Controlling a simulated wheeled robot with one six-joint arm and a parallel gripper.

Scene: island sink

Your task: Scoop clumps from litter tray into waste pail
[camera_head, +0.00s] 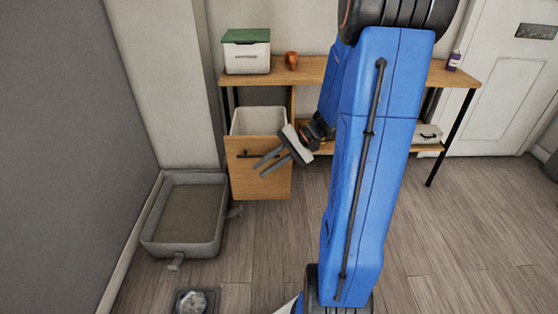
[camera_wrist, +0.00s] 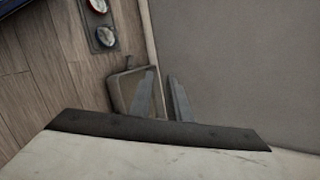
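The grey litter tray (camera_head: 150,243) lies on the floor at the left in the head view, with flat beige litter (camera_head: 190,212) in it. I cannot make out clumps. The tray also shows past my fingers in the wrist view (camera_wrist: 119,92). A white pail (camera_head: 260,119) stands in a pulled-out wooden drawer (camera_head: 262,185). My gripper (camera_head: 260,171) is in front of the drawer, pointing down and left. Its fingers (camera_wrist: 161,76) are apart with nothing between them.
A dark stand with a bowl (camera_head: 192,301) is on the floor below the tray. Walls stand left; floor is clear at right.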

